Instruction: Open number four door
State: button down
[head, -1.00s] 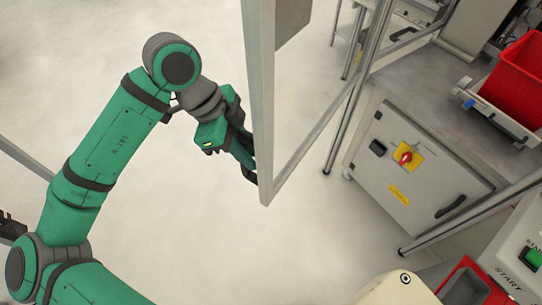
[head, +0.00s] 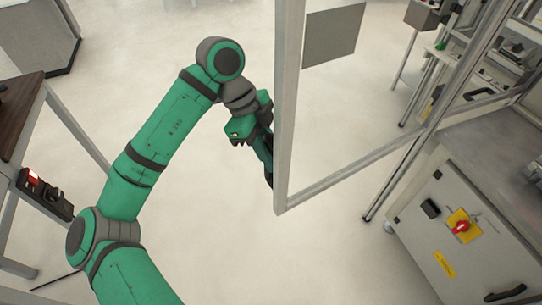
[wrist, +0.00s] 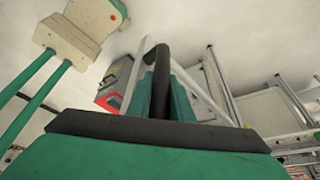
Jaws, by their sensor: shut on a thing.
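A door with a grey metal frame (head: 287,130) stands swung out from the cell, its lower corner near the middle of the head view. A grey plate (head: 333,36) sits on its upper part. My gripper (head: 268,172) is at the left side of the door's edge post, fingers pointing down along it. In the wrist view my gripper (wrist: 168,92) is shut on a black curved handle (wrist: 158,60), which rises between the green fingers. The handle is mostly hidden behind the fingers and post in the head view. No door number is readable.
A grey cabinet (head: 465,245) with a red-and-yellow switch stands at the right, beside an aluminium post (head: 420,130). A dark-topped table (head: 18,115) is at the left. The pale floor (head: 215,250) around the door is clear.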

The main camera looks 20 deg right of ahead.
jog(key=c, duration=1.6)
grip_release()
jog(key=shift+a, duration=0.25)
jog(key=shift+d, duration=0.15)
jog(key=v, duration=1.1)
jog(key=shift+s, duration=0.1)
